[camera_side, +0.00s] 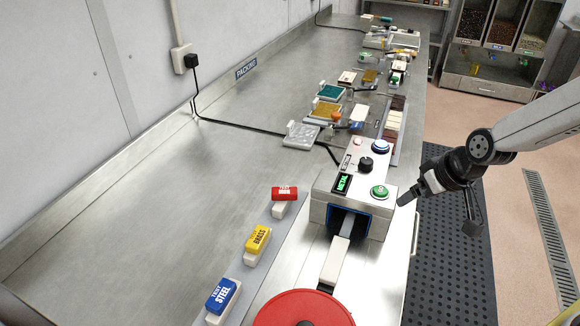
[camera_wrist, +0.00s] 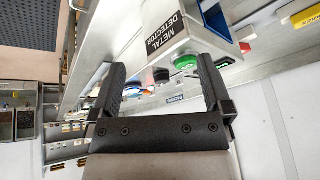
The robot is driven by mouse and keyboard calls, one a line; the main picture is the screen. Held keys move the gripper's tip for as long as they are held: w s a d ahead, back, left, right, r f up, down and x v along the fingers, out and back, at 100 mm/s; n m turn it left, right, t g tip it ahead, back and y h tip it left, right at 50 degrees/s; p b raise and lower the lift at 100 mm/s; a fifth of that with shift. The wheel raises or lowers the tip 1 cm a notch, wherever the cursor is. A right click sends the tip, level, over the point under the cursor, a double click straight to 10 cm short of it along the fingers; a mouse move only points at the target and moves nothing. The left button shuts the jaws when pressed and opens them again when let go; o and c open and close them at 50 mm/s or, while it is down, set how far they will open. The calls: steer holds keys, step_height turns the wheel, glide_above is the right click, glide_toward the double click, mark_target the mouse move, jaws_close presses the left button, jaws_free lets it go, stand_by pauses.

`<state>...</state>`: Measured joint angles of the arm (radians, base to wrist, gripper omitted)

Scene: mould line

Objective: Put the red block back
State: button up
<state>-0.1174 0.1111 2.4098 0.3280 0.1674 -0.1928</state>
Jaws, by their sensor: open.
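The red block (camera_side: 285,193), with a white label, sits on a small pale stand on the left side of the metal bench in the side view. It stands behind the yellow brass test block (camera_side: 258,238) and the blue steel test block (camera_side: 222,295), which are in the same row. My gripper (camera_side: 437,215) is open and empty, at the right edge of the bench beside the metal detector (camera_side: 375,195). It is apart from the red block, with the detector between them. In the wrist view, both fingers of my gripper (camera_wrist: 160,68) are spread with nothing between them.
The detector has a green button (camera_side: 380,192), a black knob and a lit "METAL" display. A pale bar lies at its opening. A red disc (camera_side: 303,310) is at the front. Moulds and small items crowd the far bench. The bench's left side (camera_side: 140,200) is clear.

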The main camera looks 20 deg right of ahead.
steer(key=s+d+f+g+h, duration=0.1)
steer(key=s+d+g, duration=0.1)
steer(key=s+d, duration=0.3)
steer(key=s, duration=0.3)
steer(key=shift+d+f+g, duration=0.15)
steer(key=shift+f+g, duration=0.15)
steer(key=shift+f, duration=0.1)
stand_by(0.5)
